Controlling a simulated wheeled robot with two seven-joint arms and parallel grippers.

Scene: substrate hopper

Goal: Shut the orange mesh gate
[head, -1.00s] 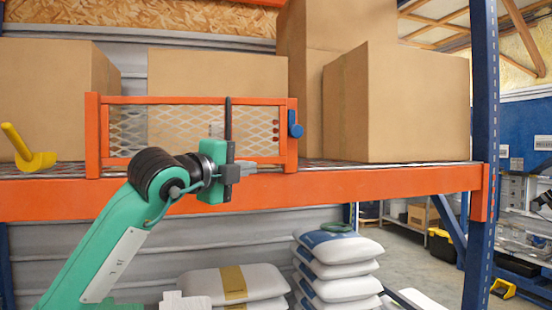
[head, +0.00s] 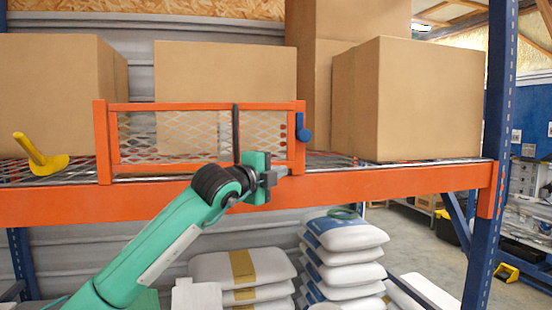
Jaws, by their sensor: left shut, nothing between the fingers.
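The orange mesh gate (head: 180,107) stands upright on the shelf edge, between an orange left post (head: 102,142) and an orange right post (head: 299,150). Its panel looks about in line with both posts; I cannot tell if it is latched. My left gripper (head: 275,178) is shut and empty, in front of the gate's lower right corner, right of the black bar. I cannot tell whether it touches the gate. The right gripper is out of view.
The orange shelf beam (head: 390,183) runs below the gate. Large cardboard boxes (head: 410,100) stand behind and beside it. A yellow handled tool (head: 45,162) lies left on the shelf. White sacks (head: 345,235) are stacked below. A blue upright (head: 487,150) stands at the right.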

